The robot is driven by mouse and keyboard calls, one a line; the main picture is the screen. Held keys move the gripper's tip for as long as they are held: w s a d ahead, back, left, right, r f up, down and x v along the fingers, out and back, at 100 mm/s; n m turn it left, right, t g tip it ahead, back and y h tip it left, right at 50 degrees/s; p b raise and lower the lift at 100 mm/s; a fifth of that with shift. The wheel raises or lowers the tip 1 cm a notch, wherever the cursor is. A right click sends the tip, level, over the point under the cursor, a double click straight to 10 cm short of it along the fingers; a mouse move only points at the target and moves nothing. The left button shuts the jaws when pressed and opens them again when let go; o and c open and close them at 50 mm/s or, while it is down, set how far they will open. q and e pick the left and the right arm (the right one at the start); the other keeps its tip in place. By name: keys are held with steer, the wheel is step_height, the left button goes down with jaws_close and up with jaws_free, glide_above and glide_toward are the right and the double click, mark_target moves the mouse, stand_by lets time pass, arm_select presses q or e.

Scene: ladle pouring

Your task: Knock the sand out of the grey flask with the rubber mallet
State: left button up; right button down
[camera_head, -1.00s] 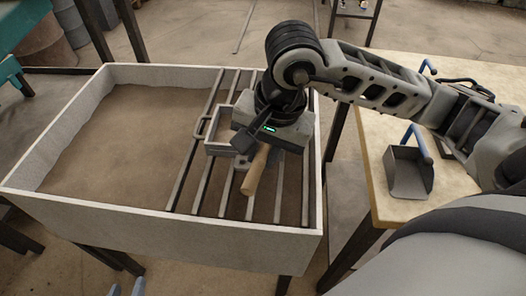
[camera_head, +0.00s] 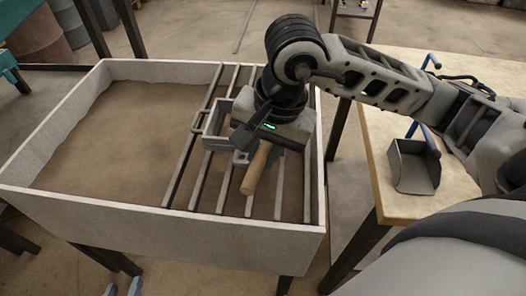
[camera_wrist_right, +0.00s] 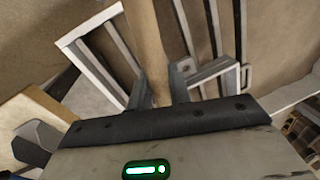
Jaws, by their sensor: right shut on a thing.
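The grey flask (camera_head: 216,143) is an open grey frame with a side handle, resting on the bars of the sand bin; my right arm partly covers it. In the right wrist view the flask (camera_wrist_right: 213,72) shows beyond the fingers. My right gripper (camera_head: 262,142) is over the bars beside the flask, shut on the mallet's wooden handle (camera_head: 255,170), which also shows in the wrist view (camera_wrist_right: 147,38). The tips of my left gripper (camera_head: 122,289) show apart at the bottom edge.
The pale-walled bin (camera_head: 160,223) holds brown sand, with metal bars (camera_head: 190,170) across its right part. A wooden-topped table (camera_head: 390,205) stands at right with a grey scoop (camera_head: 413,170) with a blue handle. The bin's left part is clear above the sand.

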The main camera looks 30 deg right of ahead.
step_height(320, 180, up, 2)
steer(key=shift+r+p, duration=1.65)
steer(key=shift+r, duration=0.85)
